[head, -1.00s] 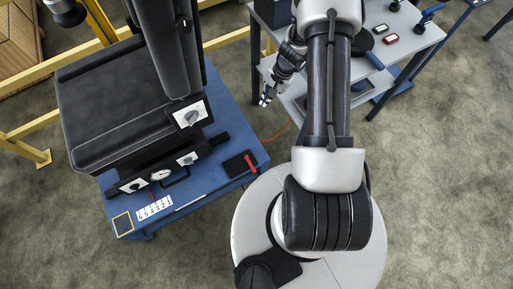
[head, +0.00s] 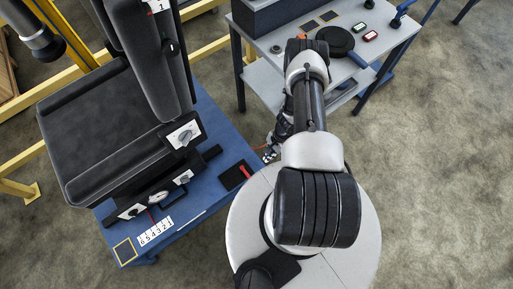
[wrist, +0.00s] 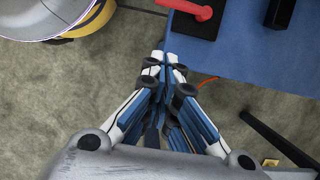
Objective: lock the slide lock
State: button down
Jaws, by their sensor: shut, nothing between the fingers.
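A red handle (head: 245,171) sits on a black plate (head: 232,179) at the right corner of the blue trolley top (head: 208,190). In the wrist view the red handle (wrist: 197,10) and its plate are cut by the top edge. I cannot tell whether this is the slide lock, or whether it is locked. My gripper (head: 268,155) is just off the trolley's right edge, apart from the handle. In the wrist view my gripper (wrist: 166,62) is shut and empty, its fingertips beside the trolley corner.
A black seat (head: 95,130) and panels with dials (head: 184,134) stand on the trolley. A numbered strip (head: 155,232) lies at its front. A grey table (head: 290,45) with several items stands behind my arm. Yellow rails (head: 25,150) run at left. Floor at right is clear.

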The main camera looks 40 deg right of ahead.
aim_at(247, 175)
jog(key=a+f+b, duration=0.2)
jog(key=a+f, duration=0.5)
jog(key=f, duration=0.3)
jog(key=shift+f+b, duration=0.15)
jog(key=shift+b, duration=0.2)
jog(key=shift+s, duration=0.1)
